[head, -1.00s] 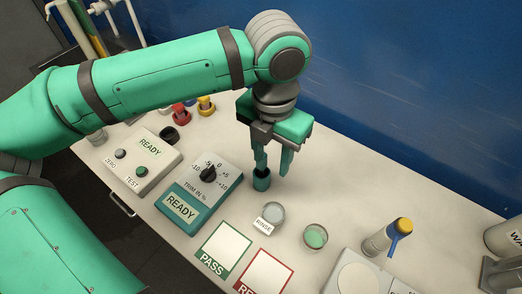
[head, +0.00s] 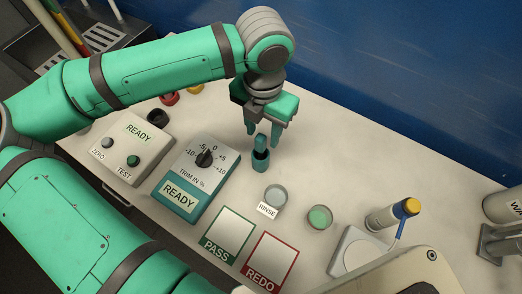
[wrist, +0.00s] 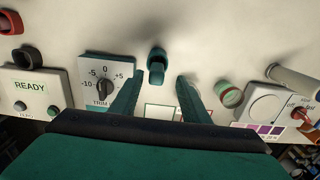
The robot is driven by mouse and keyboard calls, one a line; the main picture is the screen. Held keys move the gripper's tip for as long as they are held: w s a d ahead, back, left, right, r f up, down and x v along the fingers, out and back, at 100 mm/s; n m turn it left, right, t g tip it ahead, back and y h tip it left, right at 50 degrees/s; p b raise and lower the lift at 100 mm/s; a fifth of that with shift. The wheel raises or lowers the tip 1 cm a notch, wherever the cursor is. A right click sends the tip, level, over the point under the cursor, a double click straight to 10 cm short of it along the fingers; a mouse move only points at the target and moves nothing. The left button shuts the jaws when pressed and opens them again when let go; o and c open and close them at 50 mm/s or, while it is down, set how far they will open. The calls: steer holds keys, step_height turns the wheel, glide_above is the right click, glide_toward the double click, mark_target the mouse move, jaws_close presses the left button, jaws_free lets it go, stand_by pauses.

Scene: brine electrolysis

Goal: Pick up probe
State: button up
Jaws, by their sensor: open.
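The probe (head: 260,142) appears to be the small teal upright piece standing in a dark teal holder (head: 260,163) on the bench, right of the trim box. In the wrist view the probe (wrist: 157,68) lies just beyond the fingertips, roughly between them. My gripper (head: 263,134) points down with its two teal fingers apart and nothing between them. In the head view its fingers are behind and above the probe. In the wrist view my gripper (wrist: 160,80) is also open. No contact with the probe shows.
Left stand the teal trim box (head: 190,185) and a grey READY box (head: 130,150). In front are a RINSE dish (head: 275,195), a green-filled dish (head: 319,217), PASS (head: 228,233) and REDO (head: 270,258) cards. The bench behind is clear.

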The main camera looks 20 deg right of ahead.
mark_target(261, 137)
steer(key=shift+w+a+f, duration=0.1)
steer(key=shift+a+f, duration=0.05)
steer(key=shift+f, duration=0.8)
steer(key=shift+w+a+f, duration=0.1)
steer(key=shift+f, duration=0.85)
jaws_close()
steer(key=shift+r, duration=0.15)
